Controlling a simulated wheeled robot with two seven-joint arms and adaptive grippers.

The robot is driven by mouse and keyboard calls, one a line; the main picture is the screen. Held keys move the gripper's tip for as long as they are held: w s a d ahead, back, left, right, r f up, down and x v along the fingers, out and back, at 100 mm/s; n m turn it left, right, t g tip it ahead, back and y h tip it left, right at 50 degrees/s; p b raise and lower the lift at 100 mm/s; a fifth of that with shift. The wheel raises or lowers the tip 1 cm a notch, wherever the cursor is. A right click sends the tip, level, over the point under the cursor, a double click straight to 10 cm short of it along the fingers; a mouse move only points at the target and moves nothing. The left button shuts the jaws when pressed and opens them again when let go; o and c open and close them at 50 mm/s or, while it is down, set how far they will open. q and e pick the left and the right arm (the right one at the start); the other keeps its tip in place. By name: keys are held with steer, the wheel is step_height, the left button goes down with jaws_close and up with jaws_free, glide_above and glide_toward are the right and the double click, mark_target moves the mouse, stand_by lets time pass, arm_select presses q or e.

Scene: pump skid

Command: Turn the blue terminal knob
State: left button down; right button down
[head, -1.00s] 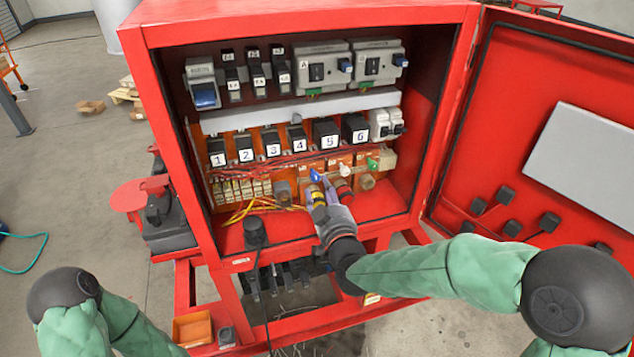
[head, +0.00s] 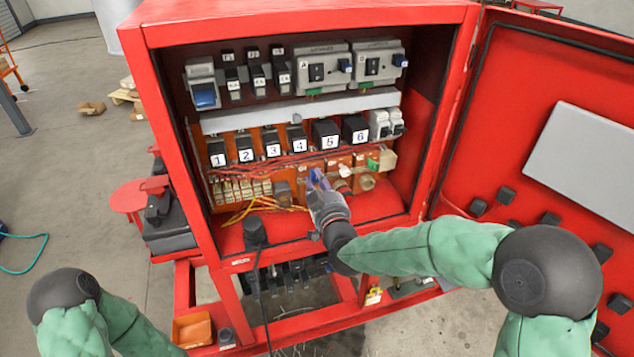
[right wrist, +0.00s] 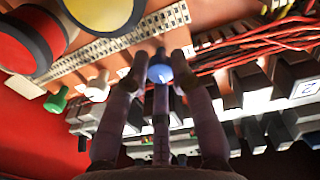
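The blue terminal knob (right wrist: 160,72) shows in the right wrist view between the fingertips of my right gripper (right wrist: 160,68). The dark fingers stand apart on either side of it, with a third finger below; contact is not clear. In the head view the right gripper (head: 319,187) is inside the red cabinet, at the orange terminal panel, and mostly covers the blue knob (head: 316,175). A white knob (right wrist: 98,88) and a green knob (right wrist: 57,102) sit to the left in the wrist view. My left gripper is out of view.
The red cabinet (head: 187,190) surrounds the arm's reach, with its door (head: 490,150) open at right. Numbered black relays (head: 298,140) and red wires (right wrist: 250,52) lie close by. Yellow and red round parts (right wrist: 30,45) are near the fingers. A black plug (head: 255,232) stands on the cabinet floor.

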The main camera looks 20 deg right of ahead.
steer(key=shift+f+m+b, duration=0.15)
steer(key=shift+m+b, duration=0.15)
steer(key=shift+b, duration=0.1)
steer(key=shift+f+m+b, duration=0.1)
steer(key=shift+m+b, duration=0.7)
steer(key=shift+b, duration=0.15)
steer(key=m+b, duration=0.4)
steer(key=b, duration=0.1)
steer(key=m+b, duration=0.5)
steer(key=shift+a+f+m, duration=0.15)
steer(key=shift+f+m, duration=0.05)
steer(key=shift+m, duration=0.1)
steer(key=m+b, duration=0.3)
steer(key=shift+m+y+b, duration=0.3)
steer(key=shift+m, duration=0.1)
steer(key=shift+r+m+g+b, duration=0.15)
steer(key=shift+m+g+b, duration=0.15)
steer(key=shift+m+b, duration=0.5)
steer(key=shift+m, duration=0.3)
